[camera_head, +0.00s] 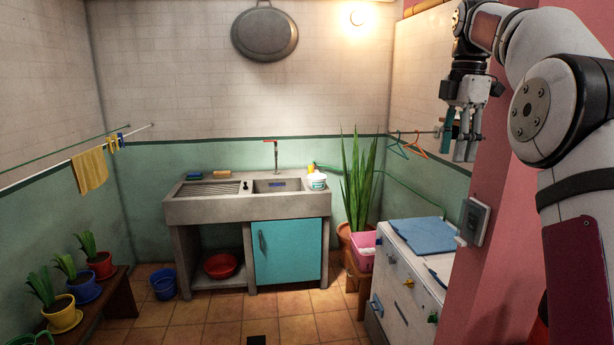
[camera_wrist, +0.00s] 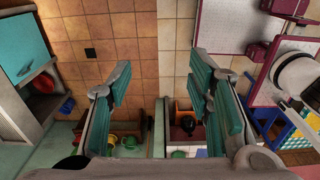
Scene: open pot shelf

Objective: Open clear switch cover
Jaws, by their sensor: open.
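The switch box (camera_head: 474,222) is mounted on the pink wall at the right of the head view, above the white cabinet. I cannot pick out the switch box in the wrist view.
The pink wall (camera_head: 490,275) stands close at the right. A white cabinet (camera_head: 405,290) with a blue board (camera_head: 423,236) on top is below the switch. Hangers (camera_head: 413,145) are on a rail behind my gripper. A sink (camera_head: 250,200) and a tall plant (camera_head: 359,180) are farther back.

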